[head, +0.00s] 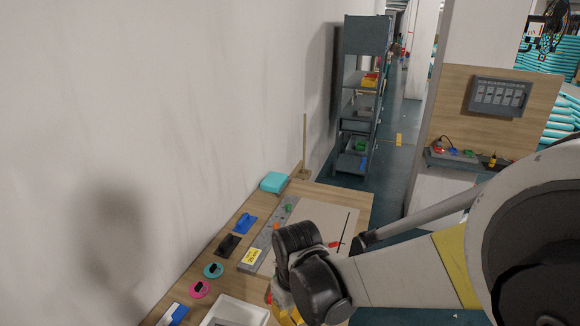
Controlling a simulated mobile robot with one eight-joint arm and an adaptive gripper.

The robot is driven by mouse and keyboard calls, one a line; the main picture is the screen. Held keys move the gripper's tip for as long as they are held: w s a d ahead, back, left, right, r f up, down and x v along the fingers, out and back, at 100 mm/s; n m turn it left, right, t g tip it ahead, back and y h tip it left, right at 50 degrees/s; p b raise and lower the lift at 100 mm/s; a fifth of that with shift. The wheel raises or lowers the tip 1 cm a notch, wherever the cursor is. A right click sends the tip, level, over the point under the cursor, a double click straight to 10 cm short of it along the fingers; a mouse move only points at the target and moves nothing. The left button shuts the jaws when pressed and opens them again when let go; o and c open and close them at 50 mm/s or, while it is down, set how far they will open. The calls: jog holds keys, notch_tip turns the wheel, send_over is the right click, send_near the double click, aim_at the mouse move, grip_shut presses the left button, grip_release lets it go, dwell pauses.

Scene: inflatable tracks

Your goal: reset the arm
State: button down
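My arm reaches in from the right edge, a large pale link with a yellow band narrowing to dark round joints over the workbench (330,189). The lower end of the arm, where my gripper (286,312) seems to be, is mostly hidden behind these joints and cut by the bottom edge. Small yellow and orange parts show there, but I cannot tell whether they are fingers or things on the bench. Whether the gripper is open or holds anything does not show.
The bench, along the left wall, bears a teal case (274,182), a blue tool (245,223), a pink disc (199,289) and a white tray (236,311). A grey shelf rack (362,90) stands behind. Open floor (398,125) shows between rack and pillar.

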jog(key=s+d+f+m+t+b, duration=0.3)
jog(key=d+f+b, duration=0.5)
jog(key=b, duration=0.6)
jog(key=s+d+f+m+t+b, duration=0.3)
jog(key=d+f+b, duration=0.5)
jog(key=d+b, duration=0.3)
jog(key=s+m+b, duration=0.1)
jog(key=b, duration=0.3)
jog(key=shift+s+d+m+t, duration=0.2)
jog(key=shift+s+m+t, duration=0.1)
jog(key=shift+f, duration=0.15)
